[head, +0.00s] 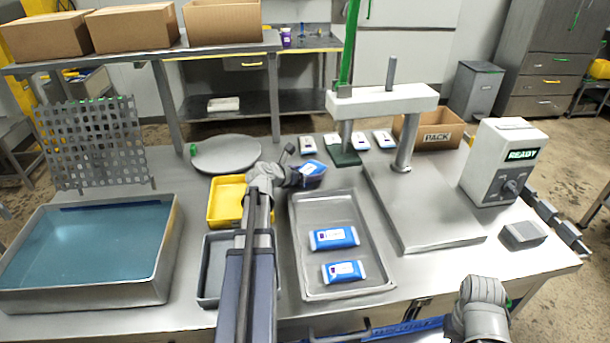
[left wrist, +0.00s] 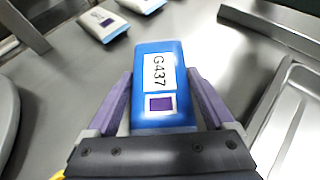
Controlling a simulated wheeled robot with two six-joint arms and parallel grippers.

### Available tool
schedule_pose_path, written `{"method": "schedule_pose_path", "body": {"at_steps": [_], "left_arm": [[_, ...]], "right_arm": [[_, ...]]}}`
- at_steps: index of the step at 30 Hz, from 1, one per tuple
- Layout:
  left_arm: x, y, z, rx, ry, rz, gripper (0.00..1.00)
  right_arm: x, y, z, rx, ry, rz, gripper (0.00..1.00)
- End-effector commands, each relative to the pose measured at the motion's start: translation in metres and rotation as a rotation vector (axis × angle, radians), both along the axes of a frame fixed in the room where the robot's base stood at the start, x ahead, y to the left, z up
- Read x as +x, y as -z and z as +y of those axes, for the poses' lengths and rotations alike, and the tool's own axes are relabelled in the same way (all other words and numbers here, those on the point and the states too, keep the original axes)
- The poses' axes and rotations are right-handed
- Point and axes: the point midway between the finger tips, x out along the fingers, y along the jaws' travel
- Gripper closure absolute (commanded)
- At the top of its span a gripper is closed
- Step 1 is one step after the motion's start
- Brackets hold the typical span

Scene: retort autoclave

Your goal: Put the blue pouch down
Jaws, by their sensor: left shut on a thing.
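My left gripper (head: 303,171) is shut on a blue pouch (head: 311,167), just beyond the far left corner of the metal tray (head: 300,240). In the left wrist view the blue pouch (left wrist: 158,85) sits between the two purple fingers (left wrist: 155,98), its white label reading G437 facing the camera. I cannot tell whether its underside touches the table. Two more blue pouches, one farther back (head: 334,238) and one nearer (head: 343,272), lie in the metal tray. Part of my right arm shows at the bottom right; its fingertips are not visible.
A yellow tray (head: 226,202) and a grey tray (head: 212,270) lie left of the metal tray. A round lid (head: 226,153) is behind them. Several white-and-blue pouches (head: 307,145) lie at the back. A press with a white crossbar (head: 380,98) stands right, beside a READY box (head: 503,162).

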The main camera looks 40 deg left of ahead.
Motion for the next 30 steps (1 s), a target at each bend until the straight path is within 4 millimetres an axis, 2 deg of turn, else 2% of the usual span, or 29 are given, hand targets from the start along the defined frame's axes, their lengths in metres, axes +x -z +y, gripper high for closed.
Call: {"method": "schedule_pose_path", "body": {"at_steps": [5,6,9,19,30], "left_arm": [[0.000,0.004,0.000,0.000,0.000,0.000,0.77],[0.000,0.004,0.000,0.000,0.000,0.000,0.12],[0.000,0.003,0.000,0.000,0.000,0.000,0.01],[0.000,-0.003,0.000,0.000,0.000,0.000,0.00],[-0.065,-0.039,-0.001,0.000,-0.004,0.000,0.00]], "right_arm": [[0.000,0.004,0.000,0.000,0.000,0.000,1.00],[0.000,0.004,0.000,0.000,0.000,0.000,1.00],[0.000,0.003,0.000,0.000,0.000,0.000,1.00],[0.000,-0.003,0.000,0.000,0.000,0.000,1.00],[0.000,-0.039,0.000,0.000,0.001,0.000,1.00]]}}
